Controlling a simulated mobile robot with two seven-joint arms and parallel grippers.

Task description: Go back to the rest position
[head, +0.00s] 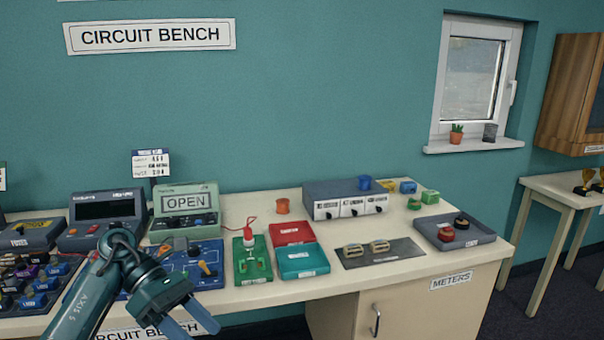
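My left gripper (192,325) hangs at the bottom left of the head view, in front of the circuit bench (345,277). Its two blue fingers point down and to the right and are spread apart, with nothing seen between them. Their tips are close to the lower edge of the picture. My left arm covers part of a blue circuit board (205,268) and the bench's front label (203,320). My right gripper is not in view.
The bench holds a green meter reading OPEN (185,207), a green switch board (252,262), red (292,233) and teal (302,261) boxes, a grey drawer unit (345,193), a dark mat (382,258) and a grey tray (475,238). Several coloured parts crowd the left.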

